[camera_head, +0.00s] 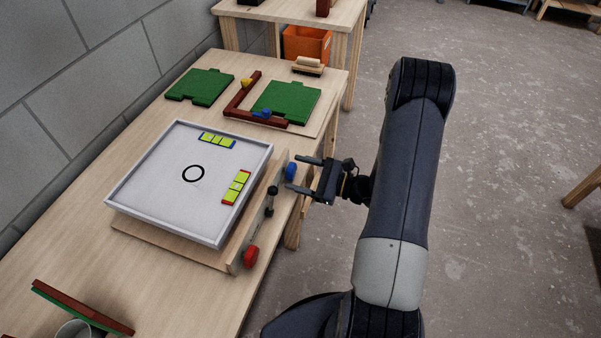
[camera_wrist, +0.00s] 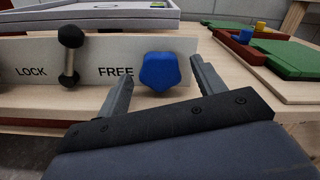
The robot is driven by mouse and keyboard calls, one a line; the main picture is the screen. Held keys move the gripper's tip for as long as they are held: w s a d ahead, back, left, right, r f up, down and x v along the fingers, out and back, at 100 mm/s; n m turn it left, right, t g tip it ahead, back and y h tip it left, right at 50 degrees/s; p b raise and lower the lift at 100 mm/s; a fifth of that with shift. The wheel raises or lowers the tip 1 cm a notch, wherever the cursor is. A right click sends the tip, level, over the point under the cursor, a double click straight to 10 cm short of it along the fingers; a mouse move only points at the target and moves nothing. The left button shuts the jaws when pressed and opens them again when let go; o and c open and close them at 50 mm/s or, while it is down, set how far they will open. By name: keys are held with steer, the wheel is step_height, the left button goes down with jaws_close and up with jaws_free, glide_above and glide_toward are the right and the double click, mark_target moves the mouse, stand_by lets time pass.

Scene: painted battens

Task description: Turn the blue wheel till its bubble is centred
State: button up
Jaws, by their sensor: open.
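The blue wheel (camera_head: 291,170) sits on the front board of the tilting tray's base. In the wrist view the blue wheel (camera_wrist: 160,72) is a lobed knob beside the word FREE. The white tray (camera_head: 150,200) carries a blue-edged level vial (camera_head: 217,140) and a red-edged level vial (camera_head: 237,187). Their bubbles are too small to read.
A black lever (camera_wrist: 70,52) stands between LOCK and FREE, left of the wheel. A red wheel (camera_head: 250,257) is at the board's near end. Green plates (camera_head: 286,102), red battens and a brush (camera_head: 308,66) lie behind. Open floor is right of the bench.

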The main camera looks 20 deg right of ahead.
steer(key=shift+c, duration=0.2)
steer(key=c, duration=1)
steer(key=shift+o, duration=0.2)
steer(key=shift+m, duration=0.4)
steer(key=m+p, duration=0.2)
steer(key=m, duration=0.2)
steer(key=shift+r+m, duration=0.1)
steer(key=shift+m, duration=0.2)
steer(key=shift+w+m+p, duration=0.1)
steer(key=shift+m+p, duration=1)
steer(key=shift+m, duration=1.5)
steer(key=o, duration=1)
